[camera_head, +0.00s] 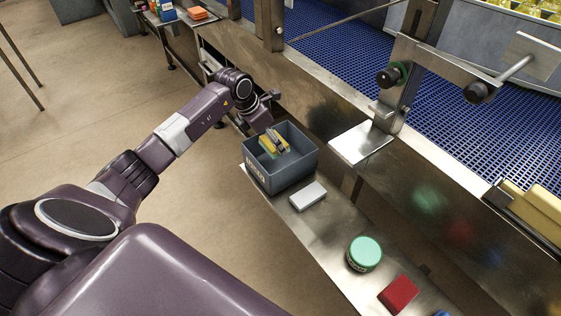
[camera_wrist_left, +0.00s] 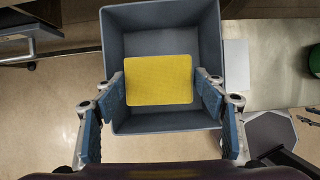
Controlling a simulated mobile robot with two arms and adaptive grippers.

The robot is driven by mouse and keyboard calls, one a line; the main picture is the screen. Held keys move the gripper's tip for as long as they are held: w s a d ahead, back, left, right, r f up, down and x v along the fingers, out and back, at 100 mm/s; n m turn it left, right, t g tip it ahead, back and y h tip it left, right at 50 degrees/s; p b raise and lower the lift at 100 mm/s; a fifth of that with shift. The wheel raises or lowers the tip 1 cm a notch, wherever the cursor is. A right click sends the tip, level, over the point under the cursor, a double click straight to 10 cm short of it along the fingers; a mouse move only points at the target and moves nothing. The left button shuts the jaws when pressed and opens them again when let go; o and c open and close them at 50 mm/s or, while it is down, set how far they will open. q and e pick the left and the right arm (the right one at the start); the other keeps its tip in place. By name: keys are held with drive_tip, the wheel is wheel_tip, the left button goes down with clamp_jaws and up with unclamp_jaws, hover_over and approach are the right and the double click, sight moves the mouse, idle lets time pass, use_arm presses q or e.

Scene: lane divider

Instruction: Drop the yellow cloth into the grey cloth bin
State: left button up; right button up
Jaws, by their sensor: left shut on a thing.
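The grey cloth bin (camera_head: 295,176) stands open-topped at the far end of the narrow metal shelf. It also fills the middle of the left wrist view (camera_wrist_left: 165,18). My left gripper (camera_head: 274,143) reaches down over the bin's opening. In the left wrist view its two blue-grey fingers (camera_wrist_left: 161,88) are closed on opposite edges of the flat yellow cloth (camera_wrist_left: 158,72). The cloth lies within the outline of the bin; its height above the bin floor I cannot tell. In the head view the cloth is partly hidden. My right gripper is in neither view.
A white block (camera_head: 307,196) sits beside the bin on the shelf. A green-lidded jar (camera_head: 364,253) and a red block (camera_head: 398,294) are nearer. A metal plate (camera_head: 361,143) juts from the conveyor side, right of the bin. The blue conveyor belt (camera_head: 360,65) runs behind.

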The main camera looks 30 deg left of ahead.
use_arm(q)
drive_tip(key=o, duration=1.2)
drive_tip(key=shift+r, duration=0.1)
drive_tip(key=v, duration=1.2)
